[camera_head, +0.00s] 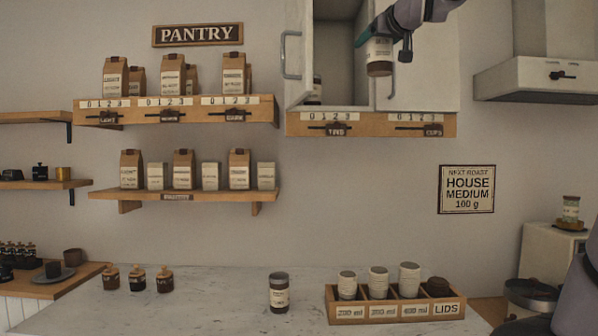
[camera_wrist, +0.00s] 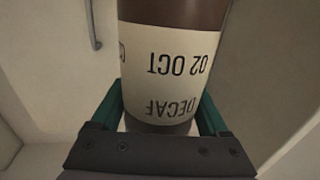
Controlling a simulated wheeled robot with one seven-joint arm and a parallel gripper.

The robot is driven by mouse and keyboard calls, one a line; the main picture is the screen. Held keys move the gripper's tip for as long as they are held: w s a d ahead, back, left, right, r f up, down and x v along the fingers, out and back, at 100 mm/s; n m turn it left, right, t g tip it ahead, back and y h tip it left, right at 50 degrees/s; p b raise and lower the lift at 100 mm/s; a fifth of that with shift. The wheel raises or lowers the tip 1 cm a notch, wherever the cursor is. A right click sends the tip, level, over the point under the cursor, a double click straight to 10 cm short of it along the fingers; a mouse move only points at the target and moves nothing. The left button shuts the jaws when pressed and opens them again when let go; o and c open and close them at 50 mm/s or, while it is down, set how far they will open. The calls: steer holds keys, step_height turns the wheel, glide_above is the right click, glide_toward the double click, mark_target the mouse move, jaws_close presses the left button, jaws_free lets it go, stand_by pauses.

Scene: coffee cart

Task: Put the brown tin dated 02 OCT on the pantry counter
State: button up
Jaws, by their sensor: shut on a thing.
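The brown tin with a cream label reading "02 OCT" and "DECAF" (camera_wrist: 165,62) fills the middle of the wrist view, where the label appears upside down. It also shows in the head view (camera_head: 379,62), high in front of the open wall cupboard. My gripper (camera_wrist: 165,120) is shut on this tin, with a green finger on each side of it. In the head view my gripper (camera_head: 372,38) is at the cupboard's right side. The pantry counter (camera_head: 215,300) is the pale marble top below, well under the tin.
On the counter are a brown tin (camera_head: 279,293), three small jars (camera_head: 137,279) and a cup-and-lid box (camera_head: 396,311). Bare marble lies between jars and tin.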

steer(key=w+d+f+h, duration=0.1)
steer(key=w+d+f, duration=0.2)
steer(key=f, duration=1.5)
steer(key=w+d+f+m+h, duration=0.1)
steer(key=w+d+f, duration=0.2)
steer(key=w+f, duration=0.7)
steer(key=w+d+f+m+h, duration=0.1)
steer(key=w+d+f, duration=0.2)
steer(key=f, duration=2.3)
steer(key=shift+w+d+f, duration=0.1)
steer(key=shift+w+f, duration=0.05)
steer(key=shift+w, duration=1.5)
jaws_close()
